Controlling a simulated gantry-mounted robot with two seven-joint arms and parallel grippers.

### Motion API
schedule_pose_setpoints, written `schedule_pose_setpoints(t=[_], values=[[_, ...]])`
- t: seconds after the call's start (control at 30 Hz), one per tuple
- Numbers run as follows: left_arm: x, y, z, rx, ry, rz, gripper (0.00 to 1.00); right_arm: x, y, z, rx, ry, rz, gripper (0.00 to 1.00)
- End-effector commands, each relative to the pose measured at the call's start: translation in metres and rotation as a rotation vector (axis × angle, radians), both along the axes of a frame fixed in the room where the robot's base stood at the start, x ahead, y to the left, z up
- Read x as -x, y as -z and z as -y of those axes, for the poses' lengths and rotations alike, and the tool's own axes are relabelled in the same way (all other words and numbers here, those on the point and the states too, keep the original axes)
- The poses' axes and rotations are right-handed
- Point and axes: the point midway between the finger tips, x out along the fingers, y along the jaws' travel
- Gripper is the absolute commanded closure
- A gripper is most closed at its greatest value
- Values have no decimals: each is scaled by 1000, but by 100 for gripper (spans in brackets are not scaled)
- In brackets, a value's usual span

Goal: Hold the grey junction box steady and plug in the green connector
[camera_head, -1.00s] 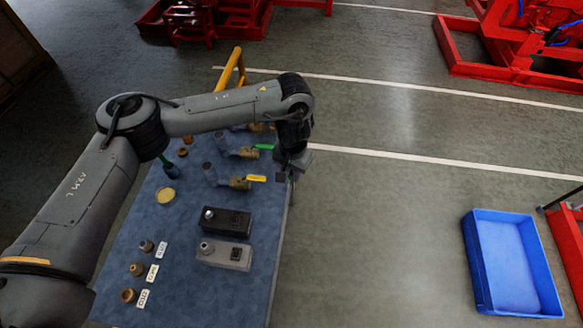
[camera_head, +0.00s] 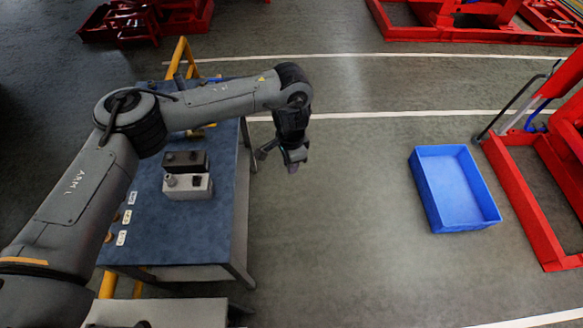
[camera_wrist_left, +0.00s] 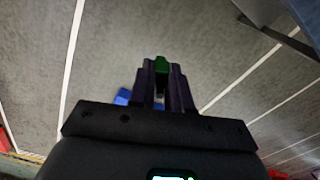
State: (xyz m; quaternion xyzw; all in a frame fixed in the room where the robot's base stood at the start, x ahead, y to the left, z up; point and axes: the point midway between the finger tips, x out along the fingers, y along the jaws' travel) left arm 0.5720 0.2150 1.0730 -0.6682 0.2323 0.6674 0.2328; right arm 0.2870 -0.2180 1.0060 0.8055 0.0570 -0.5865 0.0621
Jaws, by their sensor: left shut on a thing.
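The grey junction box (camera_head: 188,187) sits on the blue-topped table, in front of a similar black box (camera_head: 186,160). My left gripper (camera_head: 293,162) hangs over the floor to the right of the table, clear of the table edge and apart from the boxes. In the left wrist view the gripper (camera_wrist_left: 161,78) is shut on a small green piece, the green connector (camera_wrist_left: 161,65), which shows between its fingertips. The connector cannot be made out in the head view. My right gripper is not in view.
The blue table (camera_head: 205,235) has small brown fittings with white labels (camera_head: 122,237) along its left side. My left arm covers its back. A blue tray (camera_head: 453,190) lies on the floor, with a red frame (camera_head: 520,190) to its right. Open floor lies between table and tray.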

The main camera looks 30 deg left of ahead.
Motion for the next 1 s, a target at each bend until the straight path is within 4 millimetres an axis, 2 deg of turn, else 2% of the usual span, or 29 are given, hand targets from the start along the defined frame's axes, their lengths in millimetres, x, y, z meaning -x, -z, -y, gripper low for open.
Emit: schedule_pose_setpoints(t=[0.27, 0.57, 0.87, 1.0], values=[[-15, -12, -11, 0, 525, -1, 100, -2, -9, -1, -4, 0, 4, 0], [-29, -24, -35, 0, 1087, -2, 100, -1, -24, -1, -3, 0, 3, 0], [-31, -31, -78, 2, 1611, -4, 100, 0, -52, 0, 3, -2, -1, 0], [-18, -28, -114, 7, 1828, -5, 100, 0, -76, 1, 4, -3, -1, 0]])
